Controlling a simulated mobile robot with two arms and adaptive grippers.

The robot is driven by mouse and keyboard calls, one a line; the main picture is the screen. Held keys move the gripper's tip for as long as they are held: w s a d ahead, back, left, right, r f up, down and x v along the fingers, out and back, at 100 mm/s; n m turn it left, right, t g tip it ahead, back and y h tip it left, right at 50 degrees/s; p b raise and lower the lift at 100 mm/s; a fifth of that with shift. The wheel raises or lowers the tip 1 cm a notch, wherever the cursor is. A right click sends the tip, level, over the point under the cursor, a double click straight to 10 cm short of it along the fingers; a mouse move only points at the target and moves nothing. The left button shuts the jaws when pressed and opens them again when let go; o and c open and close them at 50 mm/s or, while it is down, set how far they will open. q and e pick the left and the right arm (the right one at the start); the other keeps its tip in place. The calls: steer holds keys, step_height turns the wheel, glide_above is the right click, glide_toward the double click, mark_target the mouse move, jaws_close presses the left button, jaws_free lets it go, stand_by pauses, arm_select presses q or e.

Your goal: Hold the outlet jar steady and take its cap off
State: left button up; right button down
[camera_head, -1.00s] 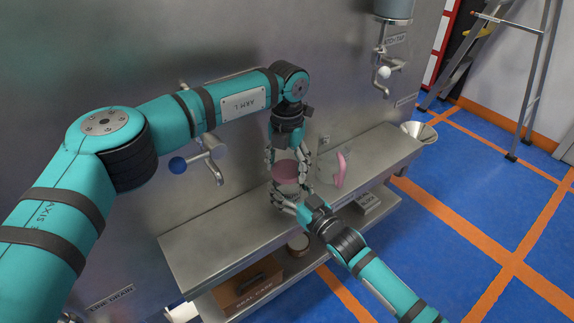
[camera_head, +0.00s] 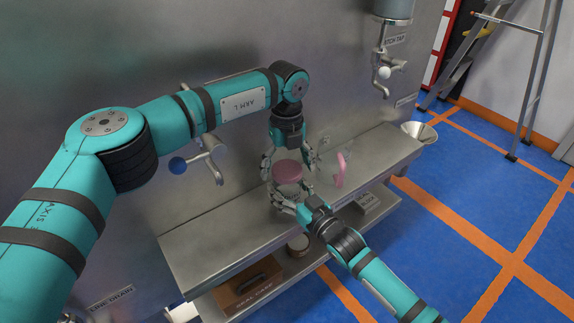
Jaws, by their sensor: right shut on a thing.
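The outlet jar (camera_head: 289,188) stands on the steel bench and looks clear, with a pink cap (camera_head: 287,171) on top. My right gripper (camera_head: 291,199) is shut on the jar from the front, low on its body. My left gripper (camera_head: 289,162) points down over the cap from above. Its fingers are spread to either side of the cap, and a gap shows between the cap and the right-hand finger. The fingers hide part of the jar.
A clear jug with a pink handle (camera_head: 341,170) stands close right of the jar on the steel bench (camera_head: 215,238). A blue-knobbed tap (camera_head: 205,160) is on the wall at left. A funnel (camera_head: 420,131) is at the bench's right end. The bench's left part is clear.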

mark_target(287, 168)
arm_select(q)
steer(key=shift+r, duration=2.3)
steer(key=m, duration=0.2)
steer(key=r+m, duration=0.1)
steer(key=m, duration=0.6)
steer(key=shift+r+m, duration=0.4)
steer(key=m, duration=0.4)
steer(key=shift+r+m, duration=0.3)
steer(key=shift+r, duration=0.1)
steer(key=m, duration=0.5)
steer(key=shift+r, duration=0.35)
steer(key=shift+f, duration=0.6)
step_height(287, 168, down, 7)
steer(key=shift+r, duration=0.15)
